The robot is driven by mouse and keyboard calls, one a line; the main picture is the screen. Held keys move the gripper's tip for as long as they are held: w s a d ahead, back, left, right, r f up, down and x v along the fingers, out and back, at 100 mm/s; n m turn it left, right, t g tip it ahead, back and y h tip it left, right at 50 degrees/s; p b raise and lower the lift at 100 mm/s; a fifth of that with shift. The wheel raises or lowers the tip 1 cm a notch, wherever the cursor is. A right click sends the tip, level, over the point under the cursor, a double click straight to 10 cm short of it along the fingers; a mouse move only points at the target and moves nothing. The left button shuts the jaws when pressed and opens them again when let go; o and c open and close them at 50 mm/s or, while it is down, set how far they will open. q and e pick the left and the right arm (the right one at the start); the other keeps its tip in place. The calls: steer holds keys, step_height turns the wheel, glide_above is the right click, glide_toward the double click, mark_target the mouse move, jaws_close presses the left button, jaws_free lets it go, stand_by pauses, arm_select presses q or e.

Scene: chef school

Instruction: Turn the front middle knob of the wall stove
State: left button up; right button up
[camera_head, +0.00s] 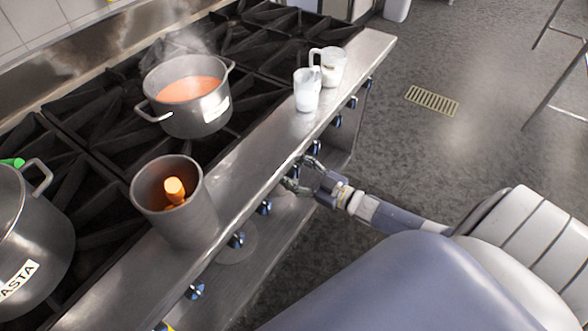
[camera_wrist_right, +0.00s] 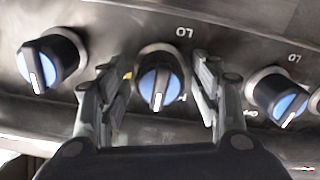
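The stove's front panel carries a row of black knobs with blue faces. In the right wrist view one knob (camera_wrist_right: 160,82) sits between the fingers of my right gripper (camera_wrist_right: 160,74), its white mark pointing down in the picture. The fingers are open, one on each side, with a visible gap to the knob. In the head view my right gripper (camera_head: 297,172) is at the front panel, about halfway along the row, and hides the knob there. My left gripper is not in view.
Neighbouring knobs (camera_wrist_right: 48,62) and (camera_wrist_right: 278,94) flank the gripper closely. Above the panel, the steel ledge (camera_head: 255,160) holds a metal container (camera_head: 190,232) with a carrot-like item and two white cups (camera_head: 307,92). A steaming pot (camera_head: 195,110) stands on the burners. The floor right of the stove is open.

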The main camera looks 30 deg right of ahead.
steer(key=v, duration=1.2)
steer(key=shift+f, duration=0.1)
stand_by(0.4)
steer(key=s+f+m+g+h, duration=0.15)
steer(key=s+f, duration=0.25)
steer(key=f, duration=0.5)
steer(key=s+f+m+g+h, duration=0.1)
steer(key=s+f+g+h, duration=0.2)
steer(key=f, duration=0.6)
steer(key=s+f+m+g+h, duration=0.2)
steer(key=s+f, duration=0.2)
steer(key=f, duration=0.4)
steer(key=s+a+f+g, duration=0.4)
steer(key=s+a+f, duration=0.2)
steer(key=s, duration=0.5)
steer(key=s+a+f+g, duration=0.5)
steer(key=s+a+f, duration=0.2)
steer(key=s+f, duration=0.2)
steer(key=shift+s+a, duration=0.15)
steer(key=shift+s, duration=0.85)
steer(key=shift+f, duration=0.1)
